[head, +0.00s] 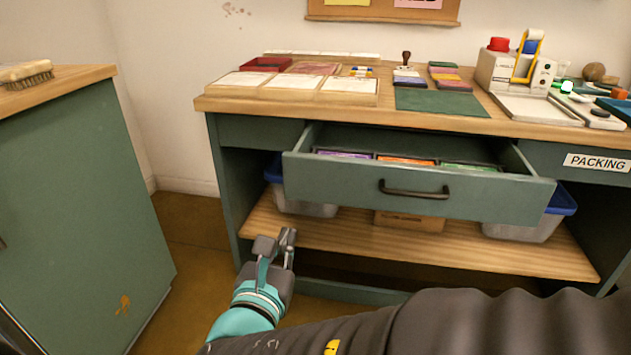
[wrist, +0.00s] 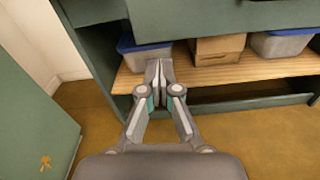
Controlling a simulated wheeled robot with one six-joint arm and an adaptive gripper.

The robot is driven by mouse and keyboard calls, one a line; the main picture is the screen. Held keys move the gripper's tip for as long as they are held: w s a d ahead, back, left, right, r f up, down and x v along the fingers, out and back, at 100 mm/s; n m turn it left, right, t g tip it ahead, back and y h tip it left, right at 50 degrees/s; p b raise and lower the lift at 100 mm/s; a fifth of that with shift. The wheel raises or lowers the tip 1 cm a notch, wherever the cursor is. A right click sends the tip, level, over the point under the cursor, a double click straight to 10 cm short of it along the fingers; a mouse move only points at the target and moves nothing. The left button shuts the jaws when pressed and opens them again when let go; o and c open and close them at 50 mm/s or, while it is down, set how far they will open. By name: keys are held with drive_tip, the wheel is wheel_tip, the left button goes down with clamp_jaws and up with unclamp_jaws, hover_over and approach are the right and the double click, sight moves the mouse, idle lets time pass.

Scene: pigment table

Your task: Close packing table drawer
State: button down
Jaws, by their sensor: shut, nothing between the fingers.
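The packing table (head: 450,121) is green with a wooden top and a "PACKING" label (head: 597,163) at the right. Its drawer (head: 330,186) is pulled out, with a dark bar handle (head: 414,190) on its front. Purple, orange and green packs lie inside it. My gripper (head: 275,240) is shut and empty, in front of the table, below and left of the drawer front and apart from it. In the wrist view my gripper (wrist: 159,72) points toward the lower shelf. The drawer front (wrist: 205,14) shows at the top edge there, with only part of the handle visible.
On the lower shelf (head: 340,232) stand grey bins with blue lids (head: 525,228) and a cardboard box (head: 408,220). A green cabinet (head: 75,200) with a brush (head: 26,73) on top stands at the left. Floor shows between the cabinet and table.

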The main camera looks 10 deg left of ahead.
drive_tip(key=r+n, duration=0.1)
approach(308, 182)
drive_tip(key=w, duration=0.7)
drive_tip(key=shift+w+f, duration=0.1)
drive_tip(key=shift+f, duration=0.05)
idle(0.4)
